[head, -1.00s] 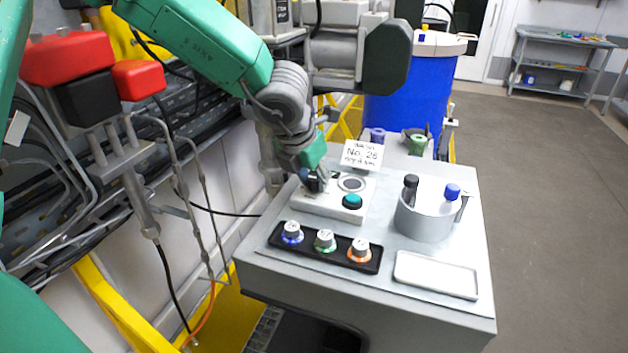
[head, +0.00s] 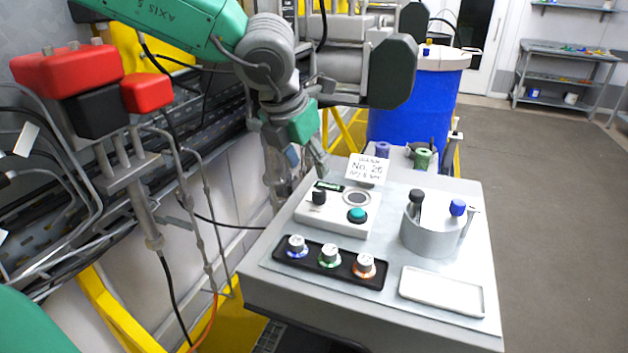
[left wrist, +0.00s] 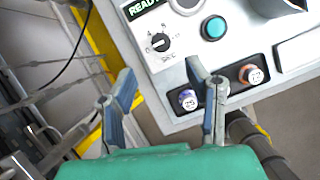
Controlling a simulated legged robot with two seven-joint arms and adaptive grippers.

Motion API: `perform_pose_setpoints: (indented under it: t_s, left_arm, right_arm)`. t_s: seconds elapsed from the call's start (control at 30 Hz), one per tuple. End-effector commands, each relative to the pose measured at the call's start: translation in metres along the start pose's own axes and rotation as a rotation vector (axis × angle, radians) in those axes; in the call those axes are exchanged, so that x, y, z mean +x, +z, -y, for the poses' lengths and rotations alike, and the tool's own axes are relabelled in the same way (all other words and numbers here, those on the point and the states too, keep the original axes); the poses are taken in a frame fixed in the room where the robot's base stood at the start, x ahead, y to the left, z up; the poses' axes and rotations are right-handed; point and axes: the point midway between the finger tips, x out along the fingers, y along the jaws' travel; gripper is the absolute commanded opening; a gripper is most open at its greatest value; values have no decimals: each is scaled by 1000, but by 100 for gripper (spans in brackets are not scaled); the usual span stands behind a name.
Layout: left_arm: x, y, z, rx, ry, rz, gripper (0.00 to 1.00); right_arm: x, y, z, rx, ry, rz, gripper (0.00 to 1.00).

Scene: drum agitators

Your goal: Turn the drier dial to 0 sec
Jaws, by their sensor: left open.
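The drier dial (head: 319,197) is a black knob on a white control box (head: 340,222), beside a teal button (head: 357,214) and below a small READY display. In the left wrist view the dial (left wrist: 159,42) shows a white mark and a printed scale labelled SEC; the exact number it points to is too small to read surely. My left gripper (head: 300,178) is open and empty, above and to the left of the box, apart from the dial. In the left wrist view its two fingers (left wrist: 160,75) are spread wide below the dial. My right gripper is not in view.
A grey round holder (head: 429,237) with capped items and a white tray (head: 440,291) are to the right. A paper sign (head: 366,169) stands behind the box.

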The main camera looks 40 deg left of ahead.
Motion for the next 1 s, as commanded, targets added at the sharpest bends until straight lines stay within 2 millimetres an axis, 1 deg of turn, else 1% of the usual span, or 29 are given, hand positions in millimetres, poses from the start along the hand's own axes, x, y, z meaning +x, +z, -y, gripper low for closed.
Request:
perform_pose_setpoints:
  t_s: [0.03, 0.1, 0.2, 0.8, 0.87, 0.93, 1.0]
  left_arm:
    - [-8, 1, 0, -1, -1, 4, 44]
    - [-16, 1, 0, -2, -1, 1, 44]
    - [-22, 1, 0, 0, 0, 0, 44]
    - [-25, 1, 0, 0, 0, -1, 44]
    - [-28, 2, 0, 0, 0, -1, 44]
    - [-36, 5, 0, 0, 0, -1, 44]
    - [-47, 10, 0, 0, 0, -1, 44]
  right_arm:
    - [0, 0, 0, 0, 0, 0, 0]
    - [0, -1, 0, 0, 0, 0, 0]
    - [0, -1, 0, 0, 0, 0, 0]
    - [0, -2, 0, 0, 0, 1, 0]
    - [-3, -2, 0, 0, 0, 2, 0]
    - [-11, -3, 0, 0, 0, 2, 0]
    - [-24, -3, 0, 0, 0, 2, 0]
